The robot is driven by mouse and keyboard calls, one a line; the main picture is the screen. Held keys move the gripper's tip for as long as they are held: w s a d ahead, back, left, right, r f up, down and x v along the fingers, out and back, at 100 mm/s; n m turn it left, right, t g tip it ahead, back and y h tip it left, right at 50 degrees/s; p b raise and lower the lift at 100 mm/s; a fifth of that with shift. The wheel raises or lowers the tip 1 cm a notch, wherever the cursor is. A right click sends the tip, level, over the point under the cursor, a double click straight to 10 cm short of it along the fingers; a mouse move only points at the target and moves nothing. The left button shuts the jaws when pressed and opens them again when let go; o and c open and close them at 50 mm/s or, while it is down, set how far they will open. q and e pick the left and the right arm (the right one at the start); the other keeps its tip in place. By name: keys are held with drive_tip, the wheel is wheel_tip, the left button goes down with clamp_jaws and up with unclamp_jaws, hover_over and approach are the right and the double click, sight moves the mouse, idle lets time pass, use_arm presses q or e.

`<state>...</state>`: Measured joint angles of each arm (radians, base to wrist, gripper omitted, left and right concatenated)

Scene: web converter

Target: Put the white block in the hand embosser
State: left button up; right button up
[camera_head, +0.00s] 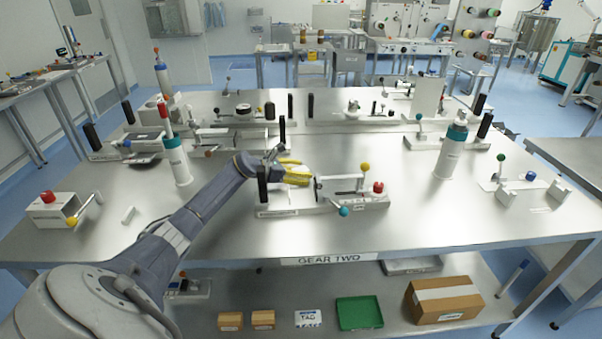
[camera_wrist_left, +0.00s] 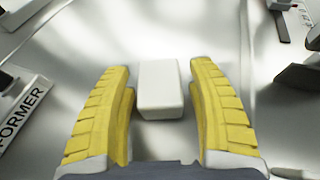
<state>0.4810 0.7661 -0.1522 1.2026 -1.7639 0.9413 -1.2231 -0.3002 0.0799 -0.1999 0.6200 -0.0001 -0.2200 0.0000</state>
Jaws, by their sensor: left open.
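My left gripper (camera_head: 296,174) reaches over the middle of the table, its yellow fingers beside a fixture with black posts. In the left wrist view, the white block (camera_wrist_left: 160,88) lies between the spread fingers of this gripper (camera_wrist_left: 160,66), with a gap on each side. In the head view I cannot make out this block by the fingers. Another small white piece (camera_head: 128,214) lies on the table at the left. The device labels are too small to read in the head view, so I cannot tell which is the hand embosser. My right gripper is not in view.
The fixture (camera_head: 362,201) near my left gripper has yellow, teal and red knobs. A white box with a red knob (camera_head: 48,212) sits far left. The table's front right is clear.

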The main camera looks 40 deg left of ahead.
use_arm(q)
drive_tip(key=shift+r, duration=0.2)
drive_tip(key=v, duration=1.1)
drive_tip(key=shift+s+a, duration=0.1)
drive_tip(key=shift+o, duration=0.9)
drive_tip(key=shift+s+a+r, duration=0.1)
drive_tip(key=shift+s+r, duration=0.05)
drive_tip(key=shift+s, duration=0.1)
